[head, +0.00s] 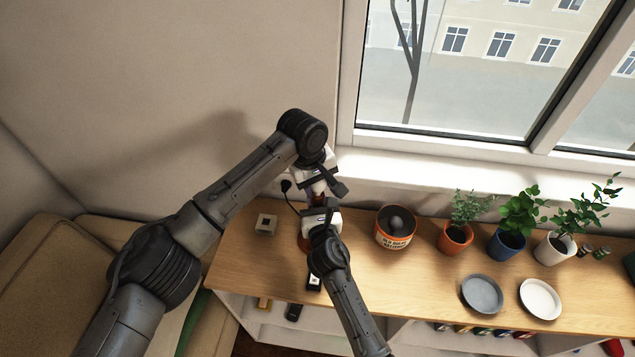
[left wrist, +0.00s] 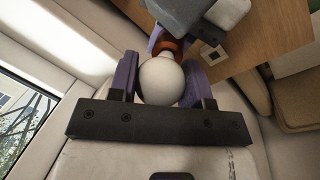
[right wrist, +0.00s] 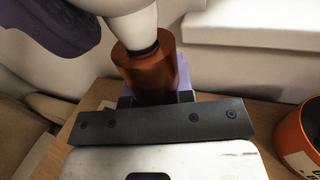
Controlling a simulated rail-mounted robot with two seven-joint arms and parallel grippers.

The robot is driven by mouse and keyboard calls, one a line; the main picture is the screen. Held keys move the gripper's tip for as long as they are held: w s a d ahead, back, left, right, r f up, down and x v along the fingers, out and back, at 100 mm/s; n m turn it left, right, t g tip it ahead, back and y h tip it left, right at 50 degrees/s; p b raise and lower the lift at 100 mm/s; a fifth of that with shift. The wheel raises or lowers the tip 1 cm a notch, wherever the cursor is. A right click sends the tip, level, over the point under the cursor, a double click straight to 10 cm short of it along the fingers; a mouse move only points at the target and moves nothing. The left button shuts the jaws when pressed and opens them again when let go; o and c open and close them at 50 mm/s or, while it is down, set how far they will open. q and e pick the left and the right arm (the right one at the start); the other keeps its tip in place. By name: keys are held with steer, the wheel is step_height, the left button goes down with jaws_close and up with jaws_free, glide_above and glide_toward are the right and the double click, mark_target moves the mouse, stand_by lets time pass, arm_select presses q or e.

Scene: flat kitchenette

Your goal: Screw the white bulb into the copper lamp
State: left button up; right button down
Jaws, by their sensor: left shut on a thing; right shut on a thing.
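The white bulb (left wrist: 161,82) is between the purple fingers of my left gripper (head: 322,187), which is shut on it. The copper lamp (right wrist: 148,75) is a shiny copper cylinder in the right wrist view; my right gripper (head: 316,212) is shut on it. In that view the bulb (right wrist: 130,22) is above the lamp, its narrow end down at the lamp's open top with a dark ring between them. How deep it sits is hidden. In the head view, my grippers are stacked close together and cover most of both things.
On the wooden counter (head: 400,287), an orange pot (head: 394,240) stands right of my grippers, with potted plants (head: 520,215) and two plates (head: 482,294) farther right. The wall and window sill are close behind.

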arm_select(q)
steer(key=m+g, duration=0.1)
steer(key=m, duration=0.6)
steer(key=m+g, duration=0.1)
steer(key=m, duration=0.4)
steer(key=shift+m, duration=0.3)
steer(key=m+g+y, duration=0.1)
steer(key=m, duration=0.6)
steer(key=m+y, duration=0.1)
steer(key=m, duration=0.4)
steer(key=shift+f, duration=0.1)
steer(key=m, duration=0.3)
steer(key=m+y, duration=0.1)
steer(key=m, duration=0.2)
steer(key=shift+t+y, duration=0.3)
steer(key=m, duration=0.4)
steer(key=shift+m+t, duration=0.3)
steer(key=shift+m, duration=0.1)
steer(key=m, duration=0.4)
steer(key=shift+a+m+t+y, duration=0.1)
steer(key=shift+m+t+y, duration=0.2)
steer(key=shift+t, duration=0.1)
steer(key=m+t, duration=0.1)
steer(key=m, duration=0.4)
steer(key=shift+m, duration=0.4)
